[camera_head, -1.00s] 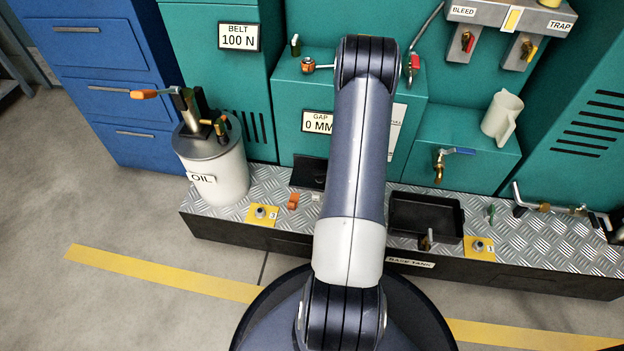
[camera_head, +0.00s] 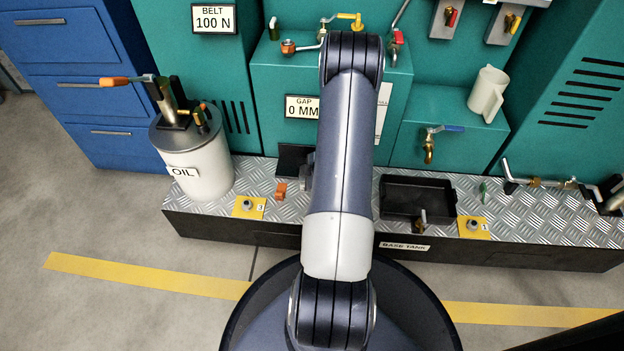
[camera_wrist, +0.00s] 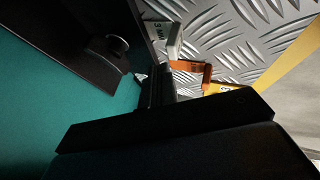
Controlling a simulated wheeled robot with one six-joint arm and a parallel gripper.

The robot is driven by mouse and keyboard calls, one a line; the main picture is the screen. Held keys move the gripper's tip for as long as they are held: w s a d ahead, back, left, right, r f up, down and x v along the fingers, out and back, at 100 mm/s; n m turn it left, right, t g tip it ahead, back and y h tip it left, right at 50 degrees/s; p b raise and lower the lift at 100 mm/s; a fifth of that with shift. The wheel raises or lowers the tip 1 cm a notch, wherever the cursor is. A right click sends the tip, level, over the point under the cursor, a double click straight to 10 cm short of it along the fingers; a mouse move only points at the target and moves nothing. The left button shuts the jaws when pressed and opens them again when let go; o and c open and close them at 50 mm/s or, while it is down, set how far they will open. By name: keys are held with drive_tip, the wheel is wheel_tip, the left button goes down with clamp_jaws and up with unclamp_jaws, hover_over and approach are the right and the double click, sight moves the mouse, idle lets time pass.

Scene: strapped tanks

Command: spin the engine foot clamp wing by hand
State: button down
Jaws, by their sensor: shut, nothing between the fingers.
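A small orange wing-like piece (camera_head: 281,190), probably the foot clamp wing, stands on the tread plate beside a dark plate in the head view. In the wrist view an orange bent piece (camera_wrist: 190,68) shows beside a pale grey block (camera_wrist: 175,40). My gripper (camera_wrist: 160,82) is shut and empty, a dark shape close to the orange piece in the wrist view. I cannot tell whether they touch. In the head view my arm hides most of the gripper; only a dark edge shows right of the orange piece.
The tread-plate base (camera_head: 340,214) carries a white oil can (camera_head: 200,172) at left, yellow pads and a black tray (camera_head: 418,182). Teal cabinets rise behind, with a gap label (camera_head: 302,107) above the dark plate (camera_head: 294,158).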

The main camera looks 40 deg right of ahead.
drive_tip(key=shift+w+d+f, duration=0.2)
drive_tip(key=shift+w+d, duration=0.4)
drive_tip(key=shift+w, duration=0.35)
drive_tip(key=shift+w+d+f, duration=0.15)
drive_tip(key=shift+w+d, duration=0.4)
drive_tip(key=shift+w, duration=0.35)
